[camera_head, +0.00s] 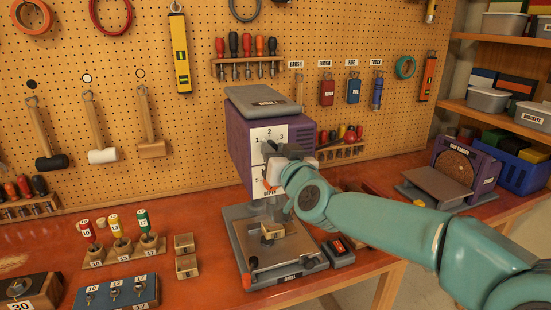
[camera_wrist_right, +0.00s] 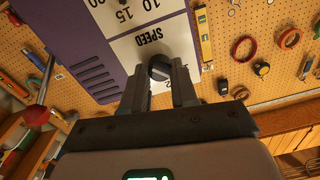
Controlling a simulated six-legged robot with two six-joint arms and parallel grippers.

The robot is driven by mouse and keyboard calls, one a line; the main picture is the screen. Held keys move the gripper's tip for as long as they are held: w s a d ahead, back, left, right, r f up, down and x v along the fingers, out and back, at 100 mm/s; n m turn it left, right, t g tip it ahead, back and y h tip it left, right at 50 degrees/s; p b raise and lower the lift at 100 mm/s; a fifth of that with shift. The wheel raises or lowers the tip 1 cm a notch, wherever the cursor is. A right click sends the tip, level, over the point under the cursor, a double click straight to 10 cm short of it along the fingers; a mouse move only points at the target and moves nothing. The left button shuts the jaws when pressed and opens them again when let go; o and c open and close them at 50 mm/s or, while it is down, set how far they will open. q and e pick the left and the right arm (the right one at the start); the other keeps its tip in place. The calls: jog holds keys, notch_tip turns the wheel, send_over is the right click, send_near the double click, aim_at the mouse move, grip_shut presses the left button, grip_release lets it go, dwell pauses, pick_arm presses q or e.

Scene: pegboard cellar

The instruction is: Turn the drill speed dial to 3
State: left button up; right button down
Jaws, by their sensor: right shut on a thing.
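The drill press (camera_head: 236,148) is purple with a grey top and stands at the back of the bench, its white front plate (camera_head: 257,133) facing me. The dark round speed dial (camera_wrist_right: 160,67) shows in the right wrist view beside the upside-down word SPEED. My right gripper (camera_wrist_right: 161,85) is shut on the dial, one finger on each side. Where the dial points cannot be told. My left gripper is not in view.
Below the drill head is its grey base (camera_head: 236,235) with a small wooden block (camera_head: 271,230). A black-and-red switch box (camera_head: 338,252) is to its right. Screwdriver racks and hammers hang on the pegboard behind. A sander (camera_head: 463,168) stands at the right.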

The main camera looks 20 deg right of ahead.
jog(key=shift+f+m+b, duration=0.15)
jog(key=shift+m+b, duration=3.3)
jog(key=shift+m, duration=6.75)
jog(key=c, duration=0.9)
grip_release()
jog(key=shift+h, duration=0.3)
jog(key=shift+s, duration=0.15)
